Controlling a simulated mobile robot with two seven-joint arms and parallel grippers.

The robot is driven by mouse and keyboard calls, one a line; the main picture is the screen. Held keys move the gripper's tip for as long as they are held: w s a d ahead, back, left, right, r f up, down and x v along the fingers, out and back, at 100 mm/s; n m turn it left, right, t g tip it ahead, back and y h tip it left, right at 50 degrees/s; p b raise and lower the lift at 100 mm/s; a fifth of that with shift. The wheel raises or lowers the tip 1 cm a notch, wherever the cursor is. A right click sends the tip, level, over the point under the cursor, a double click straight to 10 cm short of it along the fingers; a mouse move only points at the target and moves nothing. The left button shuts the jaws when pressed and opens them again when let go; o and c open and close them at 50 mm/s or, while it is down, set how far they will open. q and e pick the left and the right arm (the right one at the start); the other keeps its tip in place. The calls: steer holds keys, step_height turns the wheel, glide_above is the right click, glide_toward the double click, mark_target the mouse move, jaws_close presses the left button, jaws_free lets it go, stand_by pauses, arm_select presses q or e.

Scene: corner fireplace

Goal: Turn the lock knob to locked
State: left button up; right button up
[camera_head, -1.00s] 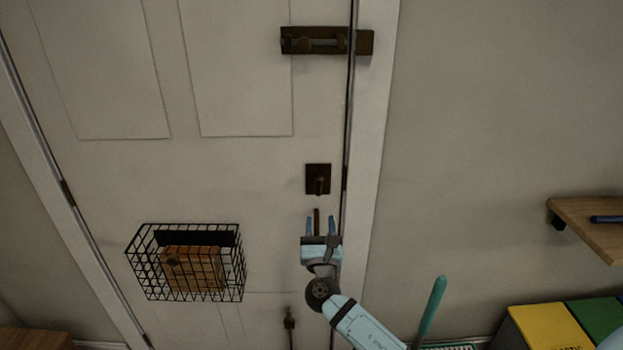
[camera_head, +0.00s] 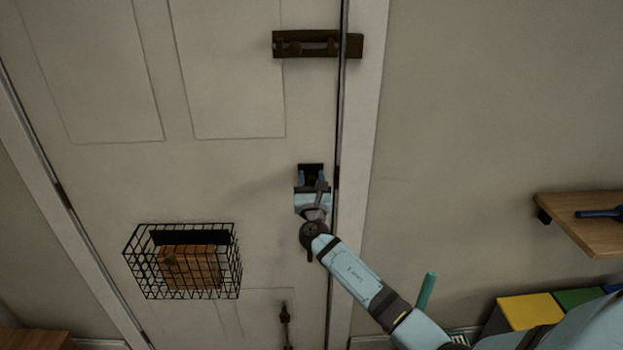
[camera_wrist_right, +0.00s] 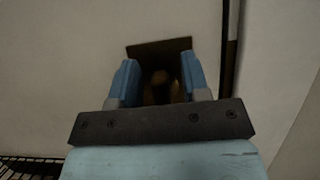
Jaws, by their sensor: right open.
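The lock knob sits on a dark square plate (camera_head: 311,169) near the door's right edge. In the head view my right gripper (camera_head: 313,180) covers most of the plate and hides the knob. In the right wrist view the brownish knob (camera_wrist_right: 160,80) shows in shadow between the two blue fingers of my right gripper (camera_wrist_right: 160,80), with the dark plate (camera_wrist_right: 150,48) behind. The fingers are open, one on each side of the knob. I cannot tell whether they touch it. My left gripper is not in view.
A dark slide bolt (camera_head: 317,44) is higher on the door (camera_head: 230,190). A black wire basket (camera_head: 183,262) holding a brown block hangs at the lower left. A wooden shelf (camera_head: 580,222) and yellow-topped bin (camera_head: 530,311) are at the right.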

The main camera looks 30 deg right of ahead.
steer(key=shift+c, duration=0.4)
jaws_close()
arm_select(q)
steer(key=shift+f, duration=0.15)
arm_select(e)
steer(key=shift+f, duration=0.1)
